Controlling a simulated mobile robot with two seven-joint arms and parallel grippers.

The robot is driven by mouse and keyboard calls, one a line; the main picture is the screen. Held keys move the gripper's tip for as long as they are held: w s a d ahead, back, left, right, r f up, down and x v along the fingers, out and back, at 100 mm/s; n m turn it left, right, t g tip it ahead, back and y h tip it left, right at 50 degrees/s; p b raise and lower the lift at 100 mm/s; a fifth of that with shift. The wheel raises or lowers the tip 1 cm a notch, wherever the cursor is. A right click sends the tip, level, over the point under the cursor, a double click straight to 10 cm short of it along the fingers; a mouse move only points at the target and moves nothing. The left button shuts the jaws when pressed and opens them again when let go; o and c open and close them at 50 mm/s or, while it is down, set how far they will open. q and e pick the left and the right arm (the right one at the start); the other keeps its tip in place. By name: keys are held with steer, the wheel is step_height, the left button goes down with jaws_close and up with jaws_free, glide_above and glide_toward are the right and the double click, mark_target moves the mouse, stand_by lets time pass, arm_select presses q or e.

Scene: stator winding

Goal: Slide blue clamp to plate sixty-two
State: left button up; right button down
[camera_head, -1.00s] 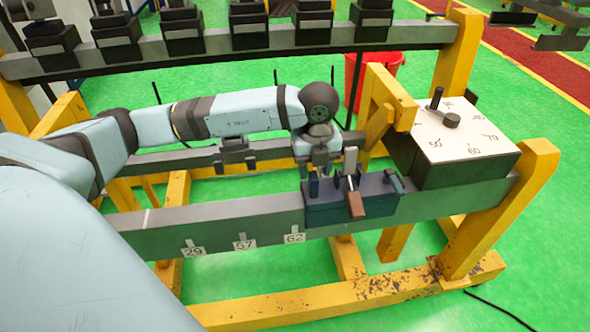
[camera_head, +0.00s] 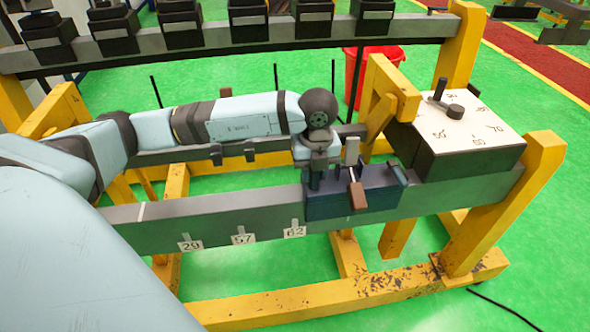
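The dark blue clamp (camera_head: 335,206) sits on the grey front rail (camera_head: 215,215), with a metal lever and a brown handle on top. The white plate marked 62 (camera_head: 294,232) is on the rail's front face, just left of the clamp's left edge. Plates 57 (camera_head: 243,239) and 29 (camera_head: 190,246) are farther left. My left gripper (camera_head: 317,180) is low at the clamp's top left end, beside the lever. Its fingertips are partly hidden against the clamp, so I cannot tell whether they grip it. My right gripper is out of view.
A black box with a white dial top (camera_head: 466,124) stands at the rail's right end, beside yellow posts (camera_head: 510,210). A rear rail with several black blocks (camera_head: 240,50) runs behind my arm. A red bucket (camera_head: 376,70) is behind. The rail left of plate 62 is clear on top.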

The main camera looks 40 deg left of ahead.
arm_select(q)
steer(key=s+a, duration=0.3)
steer(key=s, duration=0.1)
steer(key=shift+s+a, duration=0.2)
steer(key=shift+a, duration=0.2)
steer(key=s+a+b, duration=0.1)
steer(key=s+a, duration=0.1)
steer(key=s+a+b, duration=0.1)
steer(key=s+a, duration=0.1)
steer(key=s, duration=0.1)
steer(key=shift+a+f, duration=0.1)
steer(key=shift+a, duration=0.15)
steer(key=shift+s, duration=0.2)
steer(key=shift+a, duration=0.1)
steer(key=shift+s+a+b, duration=0.2)
steer(key=shift+s+b, duration=0.15)
steer(key=shift+w+d, duration=0.1)
steer(key=shift+w, duration=0.05)
steer(key=shift+o, duration=0.4)
steer(key=shift+o, duration=1)
